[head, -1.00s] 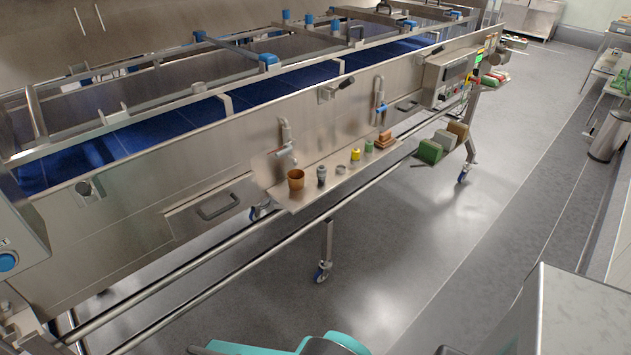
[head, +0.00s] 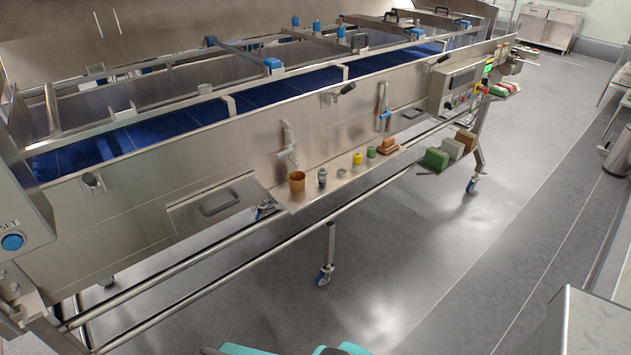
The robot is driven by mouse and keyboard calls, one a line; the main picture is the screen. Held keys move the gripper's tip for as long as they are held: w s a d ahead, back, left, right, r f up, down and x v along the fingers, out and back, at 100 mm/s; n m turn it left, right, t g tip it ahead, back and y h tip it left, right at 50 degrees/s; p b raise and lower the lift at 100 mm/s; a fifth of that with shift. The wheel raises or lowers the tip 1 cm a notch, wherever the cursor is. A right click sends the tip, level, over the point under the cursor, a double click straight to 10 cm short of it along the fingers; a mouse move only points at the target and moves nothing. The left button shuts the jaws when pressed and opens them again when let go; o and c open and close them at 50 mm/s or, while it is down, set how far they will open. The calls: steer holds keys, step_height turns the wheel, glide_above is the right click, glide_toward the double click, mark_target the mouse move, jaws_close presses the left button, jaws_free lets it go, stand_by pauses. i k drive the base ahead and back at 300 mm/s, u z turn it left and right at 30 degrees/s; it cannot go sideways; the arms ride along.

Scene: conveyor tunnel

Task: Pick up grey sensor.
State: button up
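A small dark grey upright cylinder (head: 322,177), which looks like the grey sensor, stands on a narrow metal shelf (head: 300,203) on the near side of the conveyor. An orange-brown cup (head: 297,181) stands just left of it. A small low metal piece (head: 342,173) lies to its right. My gripper is not in view; only teal parts of my arm show at the bottom edge, well below and apart from the shelf.
Further right on the shelf are a yellow cylinder (head: 357,159), a green cylinder (head: 371,152) and brown blocks (head: 389,145). A second shelf holds a green block (head: 436,158) and others. Rails run below the shelf. A grey cabinet (head: 590,325) stands at lower right; open floor lies between.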

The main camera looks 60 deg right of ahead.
mark_target(322, 175)
steer(key=z, duration=0.1)
steer(key=i, duration=0.95)
steer(key=u, duration=0.05)
